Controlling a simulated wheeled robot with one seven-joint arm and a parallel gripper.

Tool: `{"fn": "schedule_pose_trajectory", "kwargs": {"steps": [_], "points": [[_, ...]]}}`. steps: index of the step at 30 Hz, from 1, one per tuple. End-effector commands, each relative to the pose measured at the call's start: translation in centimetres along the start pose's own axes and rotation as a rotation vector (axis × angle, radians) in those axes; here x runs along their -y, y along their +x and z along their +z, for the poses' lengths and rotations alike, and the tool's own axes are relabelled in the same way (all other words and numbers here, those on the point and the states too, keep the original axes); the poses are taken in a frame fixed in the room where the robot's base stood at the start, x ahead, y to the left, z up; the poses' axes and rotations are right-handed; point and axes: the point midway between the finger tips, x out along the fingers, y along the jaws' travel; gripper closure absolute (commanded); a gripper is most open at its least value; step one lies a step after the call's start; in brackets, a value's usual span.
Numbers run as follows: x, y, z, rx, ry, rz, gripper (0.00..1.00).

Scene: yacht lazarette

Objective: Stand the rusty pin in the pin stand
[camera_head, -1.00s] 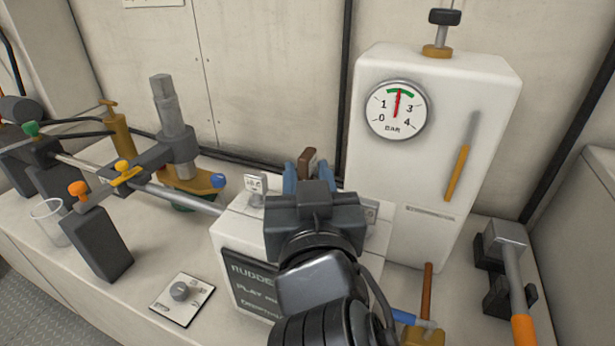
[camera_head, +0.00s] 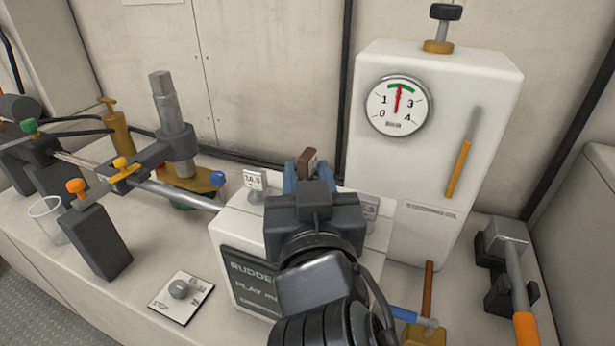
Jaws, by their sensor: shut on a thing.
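My gripper (camera_head: 304,188) is over the white box, seen from behind, with its blue fingers pointing away from me. It is shut on a brown piece (camera_head: 307,160), which looks like the rusty pin; only its top shows above the fingers. The pin's lower part is hidden behind my gripper, so I cannot tell whether it touches anything. The box may be the pin stand; no holes are visible.
A tall white cabinet with a gauge (camera_head: 398,105) stands behind on the right. A clamp-held rod (camera_head: 180,195) runs in from the left. A brown rod (camera_head: 429,280), a yellow block (camera_head: 422,335) and a hammer-like tool (camera_head: 515,270) are at right. A knob plate (camera_head: 181,296) lies in front.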

Motion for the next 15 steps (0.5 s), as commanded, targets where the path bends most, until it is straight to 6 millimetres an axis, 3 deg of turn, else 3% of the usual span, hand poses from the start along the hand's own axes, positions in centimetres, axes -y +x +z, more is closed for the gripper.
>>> {"fn": "schedule_pose_trajectory", "kwargs": {"steps": [15], "points": [[0.0,0.0,1.02,-0.001,0.0,0.0,1.0]]}}
